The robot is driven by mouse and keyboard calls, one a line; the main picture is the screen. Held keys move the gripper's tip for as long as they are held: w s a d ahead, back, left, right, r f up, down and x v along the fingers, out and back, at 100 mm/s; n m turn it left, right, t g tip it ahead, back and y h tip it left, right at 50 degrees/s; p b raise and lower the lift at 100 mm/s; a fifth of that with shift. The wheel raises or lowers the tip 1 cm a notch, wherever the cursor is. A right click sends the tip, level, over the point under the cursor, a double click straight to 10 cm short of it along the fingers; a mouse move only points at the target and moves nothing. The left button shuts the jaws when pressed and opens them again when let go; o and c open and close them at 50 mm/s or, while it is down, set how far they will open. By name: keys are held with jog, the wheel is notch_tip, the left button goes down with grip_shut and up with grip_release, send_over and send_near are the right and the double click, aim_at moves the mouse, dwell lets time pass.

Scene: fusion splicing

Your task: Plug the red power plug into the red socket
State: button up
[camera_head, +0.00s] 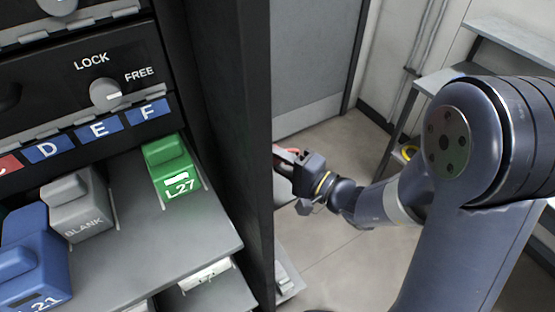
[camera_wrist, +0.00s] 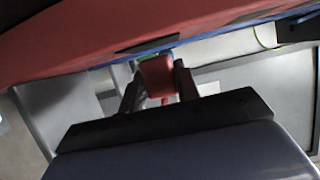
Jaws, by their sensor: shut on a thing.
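My gripper (camera_head: 287,160) is right of the dark cabinet post in the head view, its tip partly hidden by that post. In the wrist view its two fingers stand on either side of a red block, the red plug (camera_wrist: 157,80), and are shut on it. A little red also shows at the gripper's tip in the head view. I cannot make out the red socket in either view. A broad red surface (camera_wrist: 60,45) with a blue edge crosses the top of the wrist view, close to the camera; I cannot tell what it is.
The cabinet shelf (camera_head: 140,225) holds a green L27 module (camera_head: 172,168), a grey BLANK module (camera_head: 78,205) and a blue module (camera_head: 35,260). Above is a LOCK/FREE knob (camera_head: 105,92). The dark cabinet post (camera_head: 238,120) stands between shelf and gripper. Open floor (camera_head: 335,250) lies below my arm.

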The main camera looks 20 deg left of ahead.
jog(key=shift+s+a+b, duration=0.4)
jog(key=shift+s+b, duration=0.1)
jog(key=shift+b, duration=0.05)
dwell(0.6)
jog(key=o, duration=1)
jog(key=b+v, duration=0.2)
jog(key=v, duration=0.8)
jog(key=shift+s+d, duration=0.1)
jog(key=shift+d, duration=0.3)
jog(key=shift+p+x, duration=1.05)
jog(key=shift+x, duration=4.3)
